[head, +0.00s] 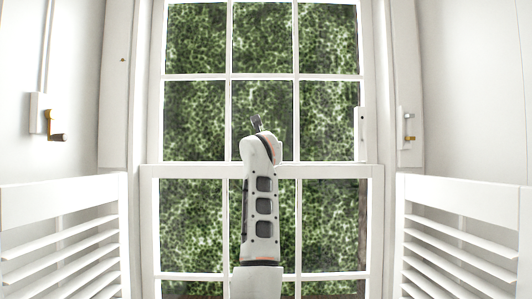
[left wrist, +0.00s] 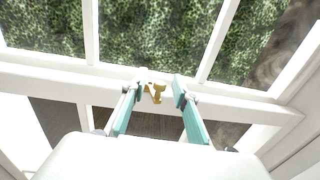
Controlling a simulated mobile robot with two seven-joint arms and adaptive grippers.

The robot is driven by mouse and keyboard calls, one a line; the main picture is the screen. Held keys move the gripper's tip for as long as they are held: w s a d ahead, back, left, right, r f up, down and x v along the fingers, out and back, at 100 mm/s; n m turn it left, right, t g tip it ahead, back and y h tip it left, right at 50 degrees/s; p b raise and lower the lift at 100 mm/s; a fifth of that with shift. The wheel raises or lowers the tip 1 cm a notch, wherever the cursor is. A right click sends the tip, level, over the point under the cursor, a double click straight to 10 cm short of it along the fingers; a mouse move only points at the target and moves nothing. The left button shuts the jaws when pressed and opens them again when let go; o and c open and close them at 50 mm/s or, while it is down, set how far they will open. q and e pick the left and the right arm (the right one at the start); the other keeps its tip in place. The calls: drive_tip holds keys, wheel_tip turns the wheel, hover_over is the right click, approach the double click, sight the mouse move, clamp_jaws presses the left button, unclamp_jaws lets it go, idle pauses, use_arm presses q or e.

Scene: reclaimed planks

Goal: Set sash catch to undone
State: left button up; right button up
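The sash catch (left wrist: 156,90) is a small brass fitting on the white meeting rail of the sash window, seen in the left wrist view. My left gripper (left wrist: 158,98) is open, its teal fingers on either side of the catch with gaps to both. I cannot tell how far short of the catch the fingertips are. In the head view my arm rises up the middle of the window (head: 330,171) and hides the catch; only a dark part of the gripper (head: 257,124) shows at its top. My right gripper is in neither view.
White louvred shutters stand at left (head: 65,205) and right (head: 460,205). A brass-handled fitting (head: 54,128) is on the left wall and a smaller metal one (head: 408,128) on the right frame. Glazing bars and panes surround the arm.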

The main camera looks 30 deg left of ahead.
use_arm(q)
drive_tip(key=shift+w, duration=0.1)
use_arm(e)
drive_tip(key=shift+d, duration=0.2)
use_arm(q)
clamp_jaws()
drive_tip(key=shift+s+a+f+m+t+h+b, duration=0.15)
drive_tip(key=shift+a+m+t+h+b, duration=0.15)
drive_tip(key=shift+h+b, duration=0.2)
drive_tip(key=shift+s+a+r+m+t+h+b, duration=0.1)
drive_tip(key=shift+s+m+t+h+b, duration=0.1)
drive_tip(key=shift+m+h+b, duration=0.25)
drive_tip(key=m+h, duration=0.1)
drive_tip(key=t+h+b, duration=0.1)
drive_tip(key=shift+s+a+m+h, duration=0.1)
drive_tip(key=shift+a+m+h, duration=0.1)
drive_tip(key=shift+m+h, duration=0.15)
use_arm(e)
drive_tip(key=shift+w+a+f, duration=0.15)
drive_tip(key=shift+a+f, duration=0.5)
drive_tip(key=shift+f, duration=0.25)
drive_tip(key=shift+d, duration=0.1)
use_arm(q)
unclamp_jaws()
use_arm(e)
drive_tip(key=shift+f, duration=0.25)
